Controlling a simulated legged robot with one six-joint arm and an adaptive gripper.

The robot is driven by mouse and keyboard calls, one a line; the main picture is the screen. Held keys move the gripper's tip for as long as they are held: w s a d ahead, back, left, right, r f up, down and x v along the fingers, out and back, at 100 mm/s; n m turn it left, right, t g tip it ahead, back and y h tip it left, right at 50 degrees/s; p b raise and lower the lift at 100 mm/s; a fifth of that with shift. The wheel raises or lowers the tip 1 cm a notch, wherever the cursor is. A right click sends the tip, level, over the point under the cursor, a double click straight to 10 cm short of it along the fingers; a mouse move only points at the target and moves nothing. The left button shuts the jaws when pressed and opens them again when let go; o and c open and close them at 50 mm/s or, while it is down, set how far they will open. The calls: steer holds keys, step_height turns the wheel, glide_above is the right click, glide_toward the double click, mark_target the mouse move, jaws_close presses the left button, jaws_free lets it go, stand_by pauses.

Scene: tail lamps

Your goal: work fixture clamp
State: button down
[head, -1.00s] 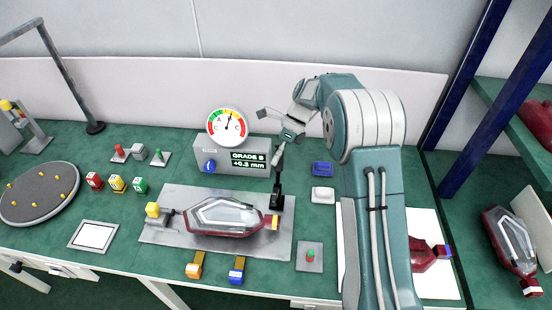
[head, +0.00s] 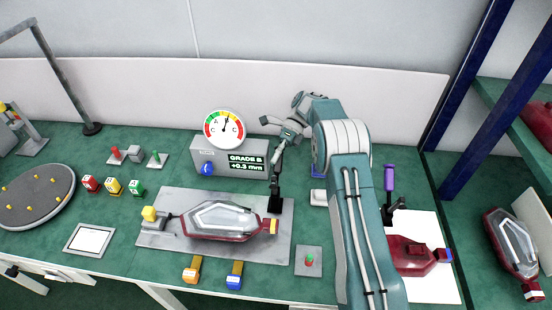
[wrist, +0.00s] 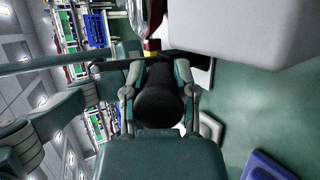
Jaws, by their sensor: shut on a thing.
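A tail lamp (head: 222,222) with a clear and dark-red housing lies on a grey fixture plate (head: 165,250). A black clamp (head: 275,203) stands at the plate's right back corner, beside the lamp's right end. Its arm rises toward my gripper (head: 284,138). My gripper is shut on the clamp's dark handle; in the wrist view a thick black cylinder, the handle (wrist: 160,105), sits between the fingers. The handle is largely hidden by the fingers in the head view. A yellow-topped block (head: 149,213) stands at the plate's left end.
A gauge box (head: 228,172) behind the plate reads GRADE B, +0.3 mm. A purple-handled clamp (head: 389,178) and another red lamp (head: 410,255) are right of my arm. Orange (head: 191,274) and blue (head: 234,279) blocks are in front.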

steer(key=shift+w+f, duration=0.1)
steer(key=shift+c, duration=2)
jaws_free()
steer(key=shift+w, duration=0.1)
